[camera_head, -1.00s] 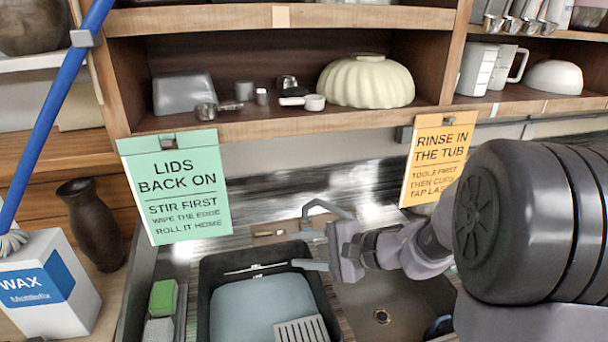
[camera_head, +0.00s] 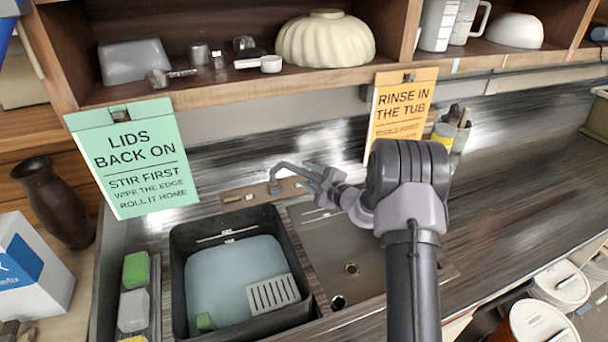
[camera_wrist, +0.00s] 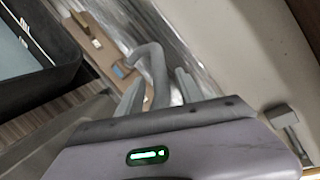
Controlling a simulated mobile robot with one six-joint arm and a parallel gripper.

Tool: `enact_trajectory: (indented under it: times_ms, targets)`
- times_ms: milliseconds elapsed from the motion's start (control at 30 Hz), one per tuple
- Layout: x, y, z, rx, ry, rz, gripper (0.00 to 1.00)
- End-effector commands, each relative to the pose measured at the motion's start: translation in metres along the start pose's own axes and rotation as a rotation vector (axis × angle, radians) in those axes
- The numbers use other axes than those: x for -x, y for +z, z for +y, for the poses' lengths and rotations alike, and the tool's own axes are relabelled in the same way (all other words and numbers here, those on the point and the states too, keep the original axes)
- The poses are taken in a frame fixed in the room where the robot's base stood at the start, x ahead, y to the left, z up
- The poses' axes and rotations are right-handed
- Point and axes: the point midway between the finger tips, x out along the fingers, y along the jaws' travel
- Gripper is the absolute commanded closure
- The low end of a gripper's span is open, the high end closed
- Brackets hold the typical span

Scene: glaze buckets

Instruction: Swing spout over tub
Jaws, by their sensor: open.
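The grey tap spout (camera_head: 288,166) rises from its base at the back of the sink and arches to the right, away from the tub. It also shows in the wrist view (camera_wrist: 157,62), passing between my fingers. My gripper (camera_head: 320,182) is open around the spout's outer part, one finger on each side in the wrist view (camera_wrist: 158,90). I cannot tell whether a finger touches it. The black tub (camera_head: 183,290) sits left of the spout, holding pale blue water. Its dark corner fills the upper left of the wrist view (camera_wrist: 62,72).
The bare sink basin (camera_head: 335,250) lies right of the tub. A grey slotted piece (camera_head: 273,293) shows inside the tub. A green sign (camera_head: 135,165) and an orange sign (camera_head: 397,110) hang from the shelf above. Sponges (camera_head: 133,310) line the tub's left side. The right counter is largely clear.

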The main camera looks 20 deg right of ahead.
Motion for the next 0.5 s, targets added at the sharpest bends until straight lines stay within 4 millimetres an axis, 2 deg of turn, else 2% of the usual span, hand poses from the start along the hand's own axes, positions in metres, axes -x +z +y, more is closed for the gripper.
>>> enact_trajectory:
  times_ms: [100,200,500]
  targets:
    - [-0.017,0.000,0.001,0.001,0.001,-0.002,0.57]
    - [-0.025,0.000,0.001,0.000,0.002,0.000,0.57]
    - [-0.028,0.000,0.000,0.000,0.001,0.000,0.57]
